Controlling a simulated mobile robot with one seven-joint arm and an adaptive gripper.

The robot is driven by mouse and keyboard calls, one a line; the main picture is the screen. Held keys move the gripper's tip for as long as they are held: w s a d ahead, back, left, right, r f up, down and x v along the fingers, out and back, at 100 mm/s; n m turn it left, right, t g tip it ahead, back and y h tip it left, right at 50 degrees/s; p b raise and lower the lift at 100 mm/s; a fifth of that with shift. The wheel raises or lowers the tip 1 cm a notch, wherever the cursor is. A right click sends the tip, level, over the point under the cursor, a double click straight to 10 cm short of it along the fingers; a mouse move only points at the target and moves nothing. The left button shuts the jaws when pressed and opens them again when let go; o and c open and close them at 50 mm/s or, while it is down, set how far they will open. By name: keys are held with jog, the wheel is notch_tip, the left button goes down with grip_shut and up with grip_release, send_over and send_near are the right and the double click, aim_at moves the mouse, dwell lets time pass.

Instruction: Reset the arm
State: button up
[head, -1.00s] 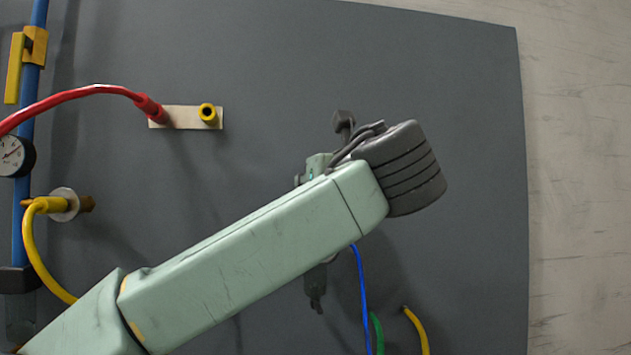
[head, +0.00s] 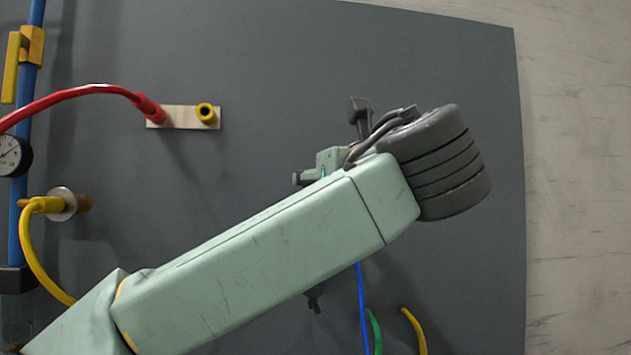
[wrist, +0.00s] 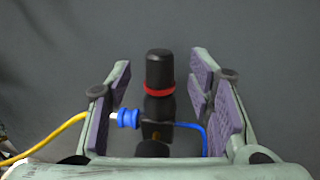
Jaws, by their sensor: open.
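My gripper (wrist: 161,78) is open in the wrist view, its purple-padded fingers apart on either side. Between them in the picture is a black cylinder with a red ring (wrist: 160,72); I see no finger touching it. A blue connector with a pale tip (wrist: 126,118) and a blue cable (wrist: 190,127) show lower between the fingers. In the head view my arm crosses the middle and hides most of the gripper. Only small parts show above and below the arm.
A grey panel (head: 230,60) fills the back. A blue pipe (head: 25,100), gauge (head: 12,155) and yellow hose (head: 30,250) stand left. Green (head: 375,330) and yellow (head: 415,325) cables are below.

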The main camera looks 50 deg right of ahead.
jog(key=shift+v, duration=1.25)
